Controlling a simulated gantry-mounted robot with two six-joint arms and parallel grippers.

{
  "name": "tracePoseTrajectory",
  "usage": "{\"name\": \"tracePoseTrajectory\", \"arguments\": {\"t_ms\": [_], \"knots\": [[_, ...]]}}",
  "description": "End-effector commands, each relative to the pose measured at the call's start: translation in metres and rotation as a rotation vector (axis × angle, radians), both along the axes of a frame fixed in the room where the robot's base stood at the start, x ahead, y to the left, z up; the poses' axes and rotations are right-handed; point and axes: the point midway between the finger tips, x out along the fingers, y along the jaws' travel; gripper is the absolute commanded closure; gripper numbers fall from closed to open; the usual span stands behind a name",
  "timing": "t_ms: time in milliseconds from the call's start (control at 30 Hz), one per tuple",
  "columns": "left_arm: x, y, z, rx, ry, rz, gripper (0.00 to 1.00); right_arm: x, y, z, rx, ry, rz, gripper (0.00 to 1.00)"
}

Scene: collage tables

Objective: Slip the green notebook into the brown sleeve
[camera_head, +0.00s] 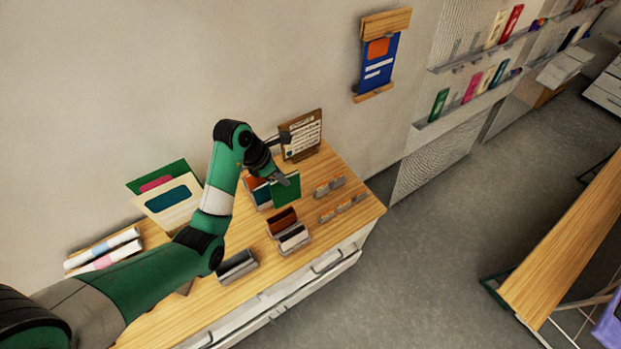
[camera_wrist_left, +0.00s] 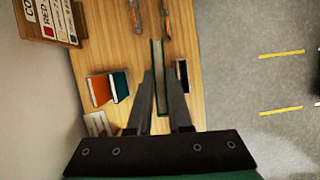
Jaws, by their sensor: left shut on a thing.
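The green notebook (camera_head: 287,191) is upright in the jaws of my left gripper (camera_head: 285,179), above the wooden table. In the left wrist view the notebook (camera_wrist_left: 158,70) shows edge-on between the two fingers of the gripper (camera_wrist_left: 160,100), which are shut on it. The brown sleeve (camera_head: 282,220) stands in a holder on the table, nearer the front than the notebook and apart from it. In the wrist view a dark upright thing stands just right of the fingers; I cannot tell which one it is. My right gripper is not in view.
A white sleeve (camera_head: 294,238) stands beside the brown one, and an empty-looking grey holder (camera_head: 238,265) is farther left. Orange and teal books (camera_wrist_left: 121,84) stand close to the gripper. A framed sign (camera_head: 301,136) and small metal holders (camera_head: 329,187) stand on the table (camera_head: 361,209).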

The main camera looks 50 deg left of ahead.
Motion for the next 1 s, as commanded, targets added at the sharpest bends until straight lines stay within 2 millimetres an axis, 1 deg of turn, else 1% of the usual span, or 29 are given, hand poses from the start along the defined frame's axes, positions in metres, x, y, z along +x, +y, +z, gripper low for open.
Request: {"name": "tracePoseTrajectory", "arguments": {"t_ms": [33, 100, 200, 367, 567, 1000], "knots": [[-0.011, 0.008, -0.009, 0.001, -0.001, 0.029, 1.00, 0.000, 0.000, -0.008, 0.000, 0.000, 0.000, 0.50], [-0.021, 0.015, -0.013, 0.001, 0.000, 0.055, 1.00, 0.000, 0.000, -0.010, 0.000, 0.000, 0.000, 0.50], [-0.027, 0.019, -0.014, 0.001, 0.000, 0.070, 1.00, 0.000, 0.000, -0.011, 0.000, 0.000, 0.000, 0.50], [-0.027, 0.019, -0.015, 0.002, 0.001, 0.071, 1.00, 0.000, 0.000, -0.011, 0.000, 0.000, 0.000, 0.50], [-0.027, 0.019, -0.026, 0.001, 0.000, 0.071, 1.00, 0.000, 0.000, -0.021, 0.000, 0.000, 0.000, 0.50], [-0.026, 0.019, -0.071, 0.001, 0.000, 0.070, 1.00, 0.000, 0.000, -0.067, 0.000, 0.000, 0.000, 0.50]]}}
